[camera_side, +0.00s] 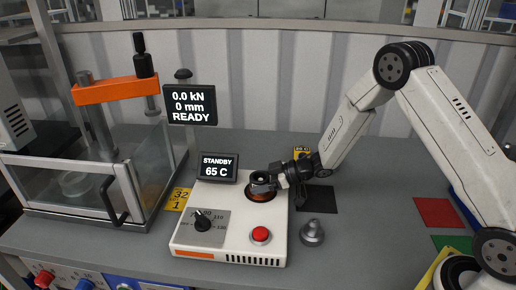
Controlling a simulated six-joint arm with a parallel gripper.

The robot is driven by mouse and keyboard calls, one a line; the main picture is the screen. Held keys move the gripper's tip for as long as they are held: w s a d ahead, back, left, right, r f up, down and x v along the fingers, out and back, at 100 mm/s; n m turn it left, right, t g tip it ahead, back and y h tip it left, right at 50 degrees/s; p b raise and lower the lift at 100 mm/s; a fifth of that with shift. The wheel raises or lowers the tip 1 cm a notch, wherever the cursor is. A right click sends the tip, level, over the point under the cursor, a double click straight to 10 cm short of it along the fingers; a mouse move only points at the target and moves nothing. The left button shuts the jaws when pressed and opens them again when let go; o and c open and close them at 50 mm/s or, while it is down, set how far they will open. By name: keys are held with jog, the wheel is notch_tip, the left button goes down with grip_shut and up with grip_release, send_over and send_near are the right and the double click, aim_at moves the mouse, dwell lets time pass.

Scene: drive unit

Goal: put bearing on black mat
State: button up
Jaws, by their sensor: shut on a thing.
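The bearing (262,178) is a small dark ring at the top of the white heater unit (232,222). My gripper (268,184) is shut on it, reaching in from the right. The bearing is over the heater's round copper-coloured plate (260,196); whether it touches the plate I cannot tell. The black mat (340,200) lies flat on the grey bench, right of the heater and below my wrist. The visible part of the mat is bare.
A grey metal knobbed part (312,232) stands right of the heater, in front of the mat. Red (437,212) and green (452,242) mats lie at the right. A press with a clear guard (75,185) stands at the left. The heater display (217,168) reads STANDBY 65 C.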

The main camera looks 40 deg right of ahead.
jog(key=shift+f, duration=0.15)
jog(key=o, duration=1.3)
jog(key=shift+v, duration=3.85)
